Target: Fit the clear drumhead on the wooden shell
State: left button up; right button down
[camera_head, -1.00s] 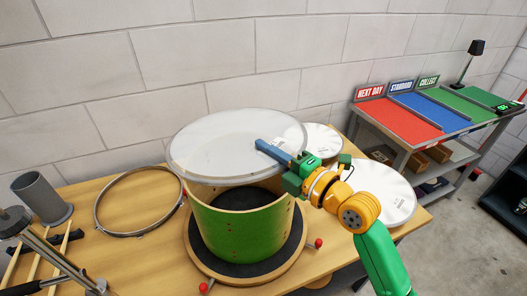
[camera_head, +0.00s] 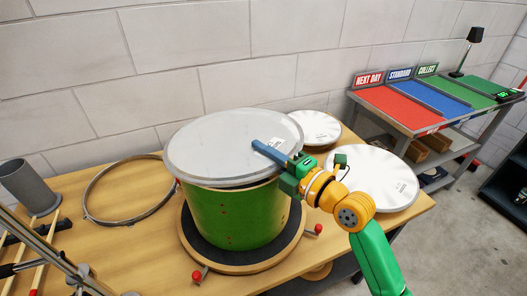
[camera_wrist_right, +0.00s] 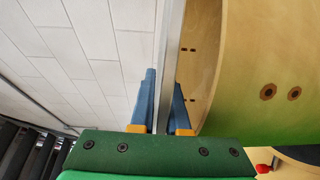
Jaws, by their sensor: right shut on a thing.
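The clear drumhead (camera_head: 220,143) is a pale translucent disc with a grey rim, roughly level over the green wooden shell (camera_head: 238,215). My right gripper (camera_head: 270,150) is shut on the drumhead's right edge. In the right wrist view, the drumhead (camera_wrist_right: 172,60) is edge-on between the blue fingers, beside the shell (camera_wrist_right: 260,65), whose wooden wall is close to it. The drumhead covers most of the shell's opening and reaches past it at the left. A narrow gap shows between them near the gripper; contact elsewhere is hidden. My left gripper is not in view.
The shell stands on a dark-topped round turntable (camera_head: 225,264) with red-knobbed handles. A metal hoop (camera_head: 92,214) lies left. Two white drumheads (camera_head: 385,178) (camera_head: 316,127) lie right and behind. A grey cup (camera_head: 30,188) and sticks are at far left. A shelf with coloured mats (camera_head: 400,112) stands right.

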aim_at(282, 168)
jog(key=shift+c, duration=1.2)
grip_release()
jog(key=shift+s, duration=0.1)
jog(key=shift+o, duration=0.6)
jog(key=shift+s, duration=0.15)
jog(key=shift+f, duration=0.1)
jog(key=b+v, duration=0.3)
jog(key=v, duration=0.4)
jog(key=shift+s, duration=0.1)
jog(key=shift+a, duration=0.1)
